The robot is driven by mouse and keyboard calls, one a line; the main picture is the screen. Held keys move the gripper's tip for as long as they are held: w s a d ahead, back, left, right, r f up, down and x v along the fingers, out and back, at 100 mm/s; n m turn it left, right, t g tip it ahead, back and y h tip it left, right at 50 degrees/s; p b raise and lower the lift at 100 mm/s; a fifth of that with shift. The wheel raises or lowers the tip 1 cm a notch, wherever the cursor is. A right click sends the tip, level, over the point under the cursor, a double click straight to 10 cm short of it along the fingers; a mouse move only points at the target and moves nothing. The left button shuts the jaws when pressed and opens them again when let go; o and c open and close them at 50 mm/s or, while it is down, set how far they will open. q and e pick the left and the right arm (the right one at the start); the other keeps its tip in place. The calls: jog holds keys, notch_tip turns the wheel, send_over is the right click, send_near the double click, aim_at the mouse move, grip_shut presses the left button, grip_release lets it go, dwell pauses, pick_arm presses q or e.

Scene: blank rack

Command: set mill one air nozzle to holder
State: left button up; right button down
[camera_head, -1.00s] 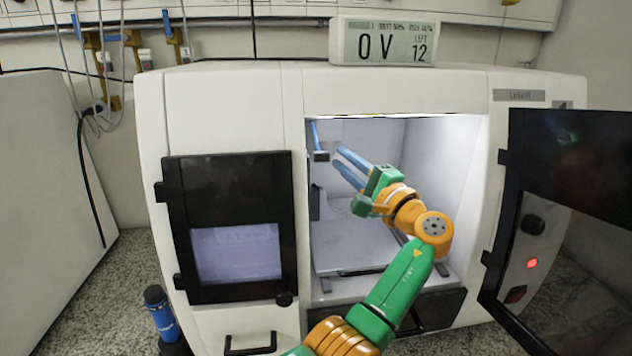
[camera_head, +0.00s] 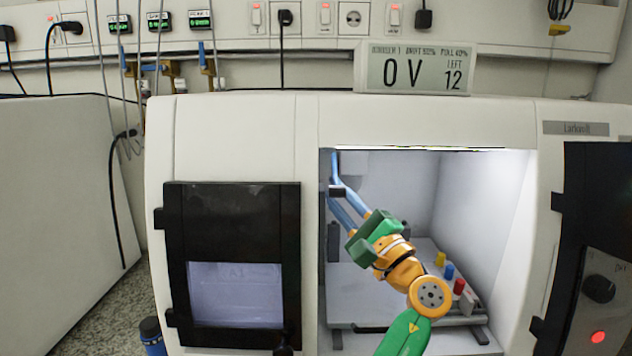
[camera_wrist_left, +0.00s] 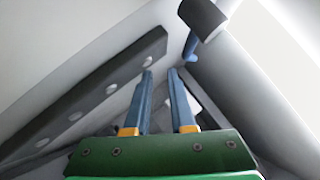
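The mill (camera_head: 235,135) stands ahead with its right chamber open. A thin blue piece (camera_head: 334,165), probably the air nozzle, hangs at the chamber's upper left, with a small dark block (camera_head: 337,191) at its lower end. In the left wrist view a blue piece (camera_wrist_left: 190,46) meets a dark cylinder (camera_wrist_left: 203,18) beyond my fingertips. I cannot tell which part is the holder. My left gripper (camera_head: 335,194) reaches into the chamber, its tips by the dark block; contact is unclear. In the wrist view its blue fingers (camera_wrist_left: 160,72) are apart, with nothing between them. My right gripper is out of view.
Yellow, blue and red pieces (camera_head: 449,272) stand on the chamber floor at right. The left window (camera_head: 235,293) is closed; the open right door (camera_head: 597,220) stands at the right. A display (camera_head: 416,70) sits on top. A dark bar with holes (camera_wrist_left: 95,100) runs beside my fingers.

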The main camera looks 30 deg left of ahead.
pick_arm(q)
jog(key=shift+s+d+r, duration=0.25)
jog(key=shift+d+r, duration=0.05)
jog(key=shift+d, duration=0.1)
grip_shut()
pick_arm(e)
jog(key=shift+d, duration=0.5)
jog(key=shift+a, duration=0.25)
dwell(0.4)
pick_arm(q)
grip_release()
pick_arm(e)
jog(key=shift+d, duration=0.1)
